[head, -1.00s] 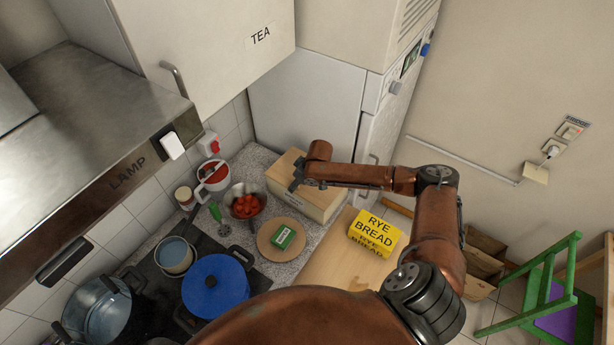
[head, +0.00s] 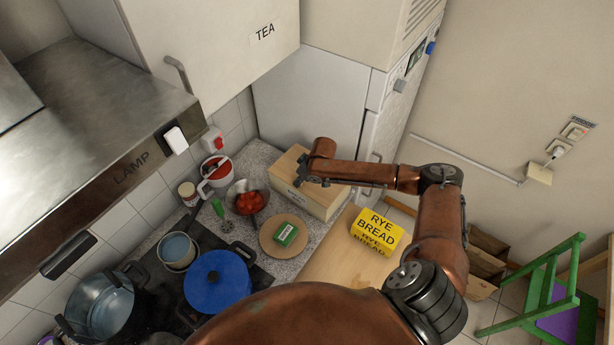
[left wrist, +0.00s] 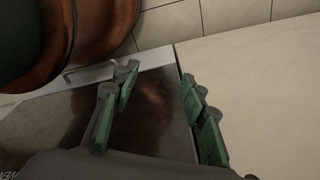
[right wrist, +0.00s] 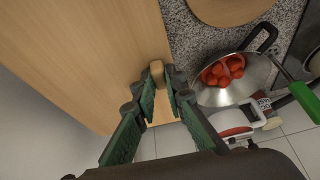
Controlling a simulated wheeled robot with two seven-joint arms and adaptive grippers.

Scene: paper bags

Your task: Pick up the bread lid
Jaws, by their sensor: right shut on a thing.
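The bread box (head: 322,206) is pale with a light wooden lid (head: 285,163) on top and stands at the back of the counter by the tall white appliance. My right gripper (head: 301,174) is over the lid's left part. In the right wrist view the right gripper's fingers (right wrist: 160,88) are closed around a small wooden knob (right wrist: 156,70) on the lid (right wrist: 80,50). I see no clear gap between lid and box. My left gripper (left wrist: 160,88) shows only in the left wrist view, fingers apart and empty, in front of a metal surface.
A metal bowl of red tomatoes (head: 249,203), a red-and-white container (head: 215,172) and a round board with a green packet (head: 286,234) are close to the box. A yellow rye bread packet (head: 377,231) lies on the wooden worktop. A blue pot (head: 216,282) stands left.

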